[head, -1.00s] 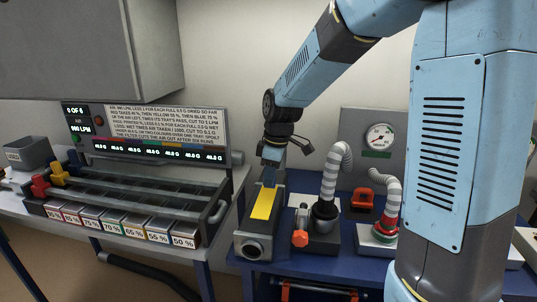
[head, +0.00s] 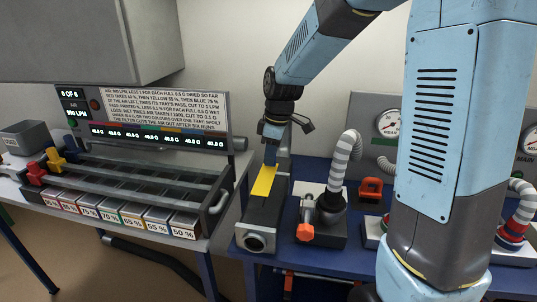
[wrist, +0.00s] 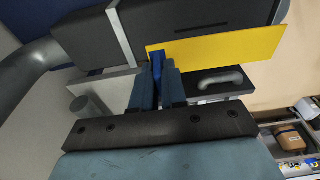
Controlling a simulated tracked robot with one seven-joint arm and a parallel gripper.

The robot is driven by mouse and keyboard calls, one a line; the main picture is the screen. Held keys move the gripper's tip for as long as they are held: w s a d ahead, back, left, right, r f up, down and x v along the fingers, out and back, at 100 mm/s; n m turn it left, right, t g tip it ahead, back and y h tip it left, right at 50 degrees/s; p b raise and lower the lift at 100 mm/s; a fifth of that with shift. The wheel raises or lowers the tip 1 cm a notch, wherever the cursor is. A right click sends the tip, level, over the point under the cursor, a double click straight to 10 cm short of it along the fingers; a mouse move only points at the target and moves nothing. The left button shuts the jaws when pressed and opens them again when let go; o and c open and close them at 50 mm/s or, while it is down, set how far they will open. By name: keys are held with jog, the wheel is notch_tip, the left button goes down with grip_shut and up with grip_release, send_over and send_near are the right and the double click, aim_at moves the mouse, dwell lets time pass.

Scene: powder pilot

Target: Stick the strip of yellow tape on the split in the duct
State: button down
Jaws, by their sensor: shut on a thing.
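A flat yellow tape strip (head: 264,181) is held at one end in my gripper (head: 271,156). In the wrist view, my gripper (wrist: 159,82) has its blue fingers shut on the strip's lower left edge, and the strip (wrist: 222,45) sticks out to the right. In the head view the strip overlaps the back part of a long dark grey box-shaped duct (head: 258,222) with a round port at its front. I cannot tell whether strip and duct touch. In the wrist view a dark box-shaped body (wrist: 195,18) lies behind the strip.
A grey-striped hose (head: 344,158) on a black fitting with an orange knob stands right of the duct on the blue table (head: 330,259). A red-handled part (head: 370,190) is behind it. The tray rack (head: 130,190) stands left. My arm hides part of the right side.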

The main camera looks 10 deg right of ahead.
aim_at(270, 171)
jog(key=shift+f, duration=2.15)
jog(key=shift+s+f, duration=0.1)
jog(key=shift+f, duration=0.5)
jog(key=shift+f, duration=0.6)
dwell(0.3)
jog(key=c, duration=1.1)
grip_release()
jog(key=shift+r, duration=0.1)
jog(key=shift+r, duration=2.95)
